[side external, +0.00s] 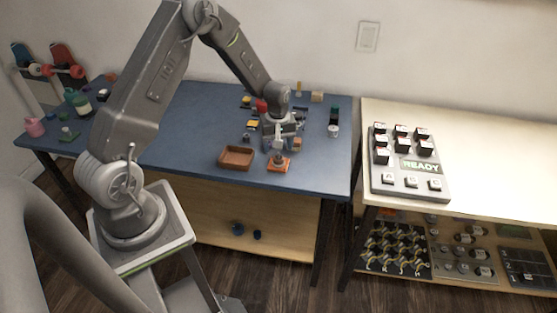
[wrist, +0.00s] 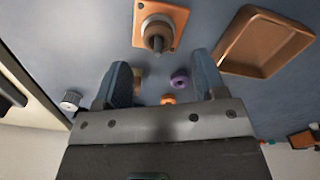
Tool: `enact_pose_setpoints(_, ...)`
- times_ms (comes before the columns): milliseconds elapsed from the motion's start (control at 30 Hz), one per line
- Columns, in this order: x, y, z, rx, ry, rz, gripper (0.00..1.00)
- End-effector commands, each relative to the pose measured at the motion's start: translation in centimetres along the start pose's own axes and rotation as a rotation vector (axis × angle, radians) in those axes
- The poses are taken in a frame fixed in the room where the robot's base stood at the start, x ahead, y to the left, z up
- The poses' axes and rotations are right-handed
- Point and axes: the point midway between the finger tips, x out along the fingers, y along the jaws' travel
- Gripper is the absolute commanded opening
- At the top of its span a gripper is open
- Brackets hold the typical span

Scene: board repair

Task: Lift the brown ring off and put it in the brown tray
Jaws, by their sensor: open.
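An orange base plate (wrist: 168,9) with an upright grey post (wrist: 157,44) is at the top of the wrist view. A brownish ring (wrist: 150,24) appears to sit around the post, with a paler part by it. The plate (side external: 272,166) is at the front of the blue table in the side view. The brown tray (wrist: 226,62) is to its right in the wrist view; the tray (side external: 237,165) is left of it in the side view and looks empty. My gripper (wrist: 161,70) is open and empty, its fingers apart; it (side external: 279,143) is over or just behind the plate.
A purple ring (wrist: 179,78), an orange piece (wrist: 168,99) and a white knurled piece (wrist: 70,101) lie near my fingers. Several small parts stand behind my gripper on the blue table (side external: 190,130). A button panel (side external: 408,165) is on the right-hand table.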

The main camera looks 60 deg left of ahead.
Motion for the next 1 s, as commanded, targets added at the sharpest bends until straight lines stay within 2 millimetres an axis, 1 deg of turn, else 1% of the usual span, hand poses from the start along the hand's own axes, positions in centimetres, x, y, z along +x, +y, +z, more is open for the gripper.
enact_pose_setpoints(33, 0.9, 0.0, 0.2, 0.001, -0.004, -0.004, 0.64)
enact_pose_setpoints(100, 2.0, 0.0, 0.2, 0.001, -0.004, -0.004, 0.64)
enact_pose_setpoints(200, 3.4, 0.1, 0.2, 0.001, -0.003, -0.002, 0.64)
enact_pose_setpoints(300, 4.2, 0.1, 0.2, 0.001, -0.002, -0.001, 0.64)
enact_pose_setpoints(567, 4.4, 0.1, 0.2, 0.001, -0.001, 0.000, 0.64)
enact_pose_setpoints(1000, 4.4, 0.1, 0.2, 0.001, -0.001, 0.000, 0.23)
